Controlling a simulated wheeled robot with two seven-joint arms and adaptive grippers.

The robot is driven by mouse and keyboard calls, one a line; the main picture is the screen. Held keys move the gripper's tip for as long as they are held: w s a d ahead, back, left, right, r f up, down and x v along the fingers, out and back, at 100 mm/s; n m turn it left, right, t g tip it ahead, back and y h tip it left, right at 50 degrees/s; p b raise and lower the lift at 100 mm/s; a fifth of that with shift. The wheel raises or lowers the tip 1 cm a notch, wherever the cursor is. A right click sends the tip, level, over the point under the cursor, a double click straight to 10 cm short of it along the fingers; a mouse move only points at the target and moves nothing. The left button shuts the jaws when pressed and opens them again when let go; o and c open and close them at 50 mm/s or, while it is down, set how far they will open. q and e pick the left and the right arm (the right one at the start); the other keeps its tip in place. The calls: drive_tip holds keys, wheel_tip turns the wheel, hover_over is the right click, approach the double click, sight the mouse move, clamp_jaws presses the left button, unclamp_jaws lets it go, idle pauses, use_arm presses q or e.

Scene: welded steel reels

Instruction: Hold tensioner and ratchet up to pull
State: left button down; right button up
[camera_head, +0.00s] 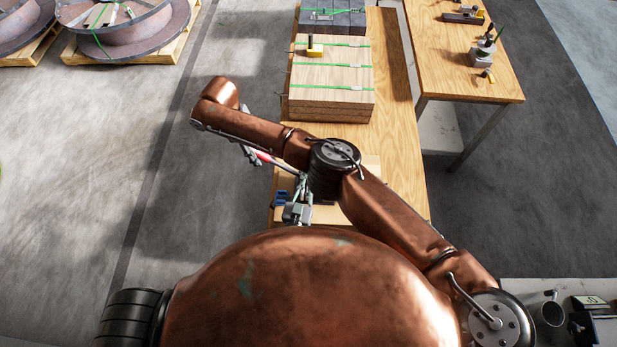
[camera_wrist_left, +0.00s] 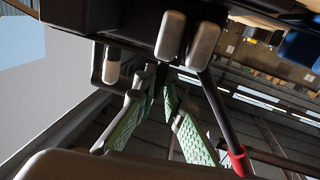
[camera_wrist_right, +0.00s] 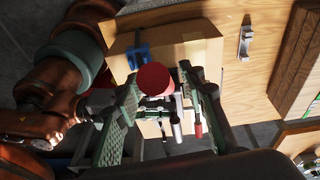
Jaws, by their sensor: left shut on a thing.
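The tensioner (camera_head: 298,212) is a grey metal tool near the bench's left edge, partly hidden by my body. Its red-ended lever (camera_head: 264,157) slants up and left; the red end (camera_wrist_right: 155,78) faces the right wrist view. My right gripper (camera_head: 249,154) is at that end, its fingers (camera_wrist_right: 157,82) spread on either side with gaps. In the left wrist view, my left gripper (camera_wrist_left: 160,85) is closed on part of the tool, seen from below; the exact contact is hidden. A dark rod with a red grip (camera_wrist_left: 238,160) runs beside its fingers.
A blue part (camera_head: 281,199) lies by the tensioner on the wooden bench (camera_head: 395,150). A green-strapped stack of boards (camera_head: 330,85) stands farther back. A second table (camera_head: 470,65) holds tools at right. Steel reels (camera_head: 125,30) rest on pallets at upper left. Floor left of the bench is clear.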

drive_tip(key=shift+v, duration=3.45)
